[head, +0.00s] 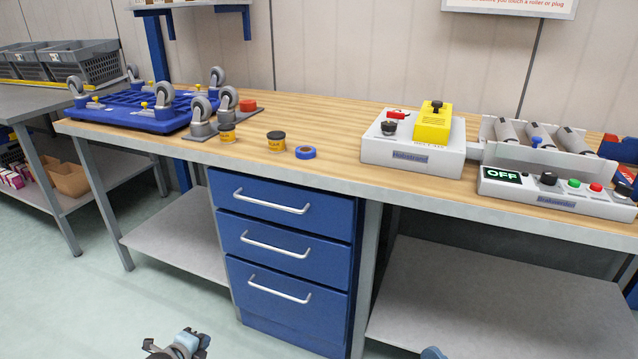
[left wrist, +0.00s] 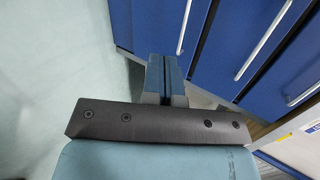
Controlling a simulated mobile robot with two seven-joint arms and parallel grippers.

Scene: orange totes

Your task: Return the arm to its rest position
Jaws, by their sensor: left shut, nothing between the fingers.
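My left arm shows low in the head view, left of centre, with its gripper end (head: 180,346) cut by the bottom edge. It is in front of the workbench and below its top, over the floor. In the left wrist view the two blue fingers of my left gripper (left wrist: 165,70) are together, with nothing between them. They are apart from the blue drawers (left wrist: 215,45). A small blue-grey part at the bottom edge of the head view, right of centre, may be mine. My right gripper does not show.
The wooden workbench (head: 330,112) has blue drawers (head: 285,255) under it. On it stand a blue wheeled frame (head: 135,108), small jars, blue tape (head: 305,153), a yellow-topped device (head: 415,140) and a control box (head: 555,190). Clear floor (head: 80,310) lies at the lower left.

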